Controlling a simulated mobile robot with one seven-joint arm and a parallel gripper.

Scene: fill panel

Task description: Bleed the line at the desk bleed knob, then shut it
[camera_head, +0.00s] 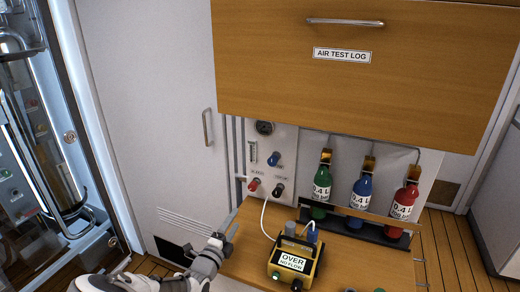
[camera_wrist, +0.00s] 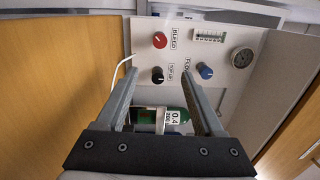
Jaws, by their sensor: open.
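The red knob (camera_head: 254,184) is low on the left of the white panel (camera_head: 286,143). In the wrist view the red knob (camera_wrist: 160,40) has a BLEED label beside it. My gripper (camera_head: 222,238) is below and left of the panel, beside the desk's left edge. In the wrist view my gripper (camera_wrist: 157,67) is open with nothing between its fingers. The red knob shows beyond the fingertips, apart from them. How far the knob is turned cannot be told.
A black knob (camera_head: 278,190), blue knob (camera_head: 273,159) and gauge (camera_head: 264,128) share the panel. A yellow meter (camera_head: 294,262) reading OVER, NO FLOW stands on the desk (camera_head: 350,265), with a white hose. Green (camera_head: 321,187), blue (camera_head: 360,203) and red (camera_head: 403,205) bottles stand right. A wooden cabinet (camera_head: 420,60) overhangs.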

